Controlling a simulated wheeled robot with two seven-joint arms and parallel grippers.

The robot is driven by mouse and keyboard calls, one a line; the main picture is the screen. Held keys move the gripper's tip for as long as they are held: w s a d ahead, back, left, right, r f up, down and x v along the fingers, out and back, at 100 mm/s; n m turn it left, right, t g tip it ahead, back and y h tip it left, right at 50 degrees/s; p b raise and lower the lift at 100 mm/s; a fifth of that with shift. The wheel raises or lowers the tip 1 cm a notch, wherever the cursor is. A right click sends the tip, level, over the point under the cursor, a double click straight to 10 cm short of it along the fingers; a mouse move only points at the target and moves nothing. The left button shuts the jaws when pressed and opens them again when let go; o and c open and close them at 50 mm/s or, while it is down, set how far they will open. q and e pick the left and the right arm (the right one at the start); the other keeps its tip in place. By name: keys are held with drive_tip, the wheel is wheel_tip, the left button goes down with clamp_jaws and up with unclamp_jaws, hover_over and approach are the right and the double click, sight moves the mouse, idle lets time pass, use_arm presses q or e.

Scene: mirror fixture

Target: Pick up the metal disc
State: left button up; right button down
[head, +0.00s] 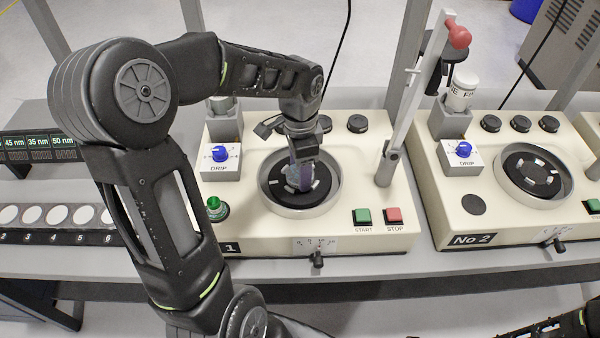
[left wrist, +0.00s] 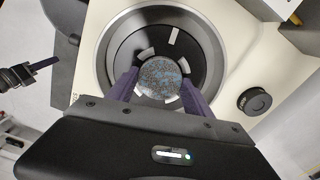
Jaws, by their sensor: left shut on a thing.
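The metal disc (left wrist: 160,77) is round and speckled grey-blue. In the left wrist view it sits between the two purple fingers of my left gripper (left wrist: 158,88), which is shut on its edges. In the head view my left gripper (head: 302,180) points down into the round bowl (head: 330,200) of machine No 1, over the black plate with white pads. The fingers mostly hide the disc there. I cannot tell whether the disc still touches the plate. My right gripper is not in view; only part of a dark arm shows at the lower right.
A grey upright lever (head: 403,110) with a red knob stands right of the bowl. Green and red buttons (head: 378,216) are at the front. Machine No 2 (head: 500,225) stands to the right. A rack of pale discs (head: 58,215) lies at the left.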

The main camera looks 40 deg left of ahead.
use_arm(q)
wheel_tip(320, 180, up, 10)
drive_tip(key=b, duration=0.1)
idle(0.4)
idle(0.5)
